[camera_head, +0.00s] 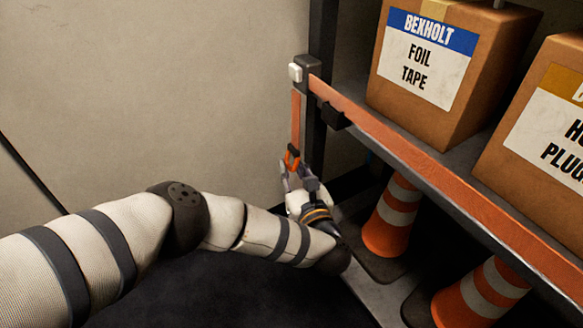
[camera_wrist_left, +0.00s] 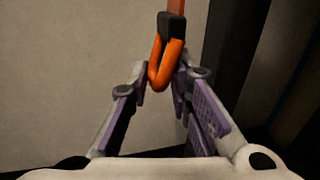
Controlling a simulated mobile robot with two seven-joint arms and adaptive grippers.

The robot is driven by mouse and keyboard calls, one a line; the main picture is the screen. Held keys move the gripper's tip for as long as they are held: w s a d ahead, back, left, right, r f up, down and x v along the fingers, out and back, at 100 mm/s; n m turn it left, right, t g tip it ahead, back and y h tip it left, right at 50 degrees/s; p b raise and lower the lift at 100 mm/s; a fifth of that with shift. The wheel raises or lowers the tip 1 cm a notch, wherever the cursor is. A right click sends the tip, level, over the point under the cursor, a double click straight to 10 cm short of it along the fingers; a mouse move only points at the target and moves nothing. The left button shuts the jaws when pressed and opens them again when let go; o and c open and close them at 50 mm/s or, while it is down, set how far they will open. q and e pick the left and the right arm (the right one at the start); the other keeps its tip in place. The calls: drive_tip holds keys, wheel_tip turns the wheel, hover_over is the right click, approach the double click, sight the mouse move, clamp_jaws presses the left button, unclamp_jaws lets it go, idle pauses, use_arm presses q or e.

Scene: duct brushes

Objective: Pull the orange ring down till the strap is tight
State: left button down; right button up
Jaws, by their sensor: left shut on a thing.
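The orange ring (camera_head: 291,158) hangs from the lower end of the orange strap (camera_head: 296,120), at the left front corner of the shelf. In the left wrist view the ring (camera_wrist_left: 166,62) hangs from a dark end piece, with its lower loop between my fingertips. My left gripper (camera_head: 293,172) is shut on the ring, coming from below. It also shows in the left wrist view (camera_wrist_left: 163,80). The strap runs through a dark buckle (camera_head: 304,68) with a pale button and along the shelf's front edge. My right gripper is not in view.
A foil tape box (camera_head: 425,70) and a second box (camera_head: 545,125) stand on the shelf behind the strap. Orange and white traffic cones (camera_head: 392,215) stand below. A dark upright post (camera_head: 320,45) is close to the buckle. The wall side at left is clear.

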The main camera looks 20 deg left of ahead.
use_arm(q)
drive_tip(key=c, duration=1.6)
unclamp_jaws()
drive_tip(key=shift+s+a+f, duration=0.2)
drive_tip(key=shift+a+f, duration=0.15)
drive_tip(key=shift+f, duration=0.05)
drive_tip(key=shift+d, duration=0.2)
drive_tip(key=v, duration=1.1)
drive_tip(key=shift+s+d, duration=0.2)
drive_tip(key=shift+s, duration=0.2)
drive_tip(key=shift+r, duration=0.15)
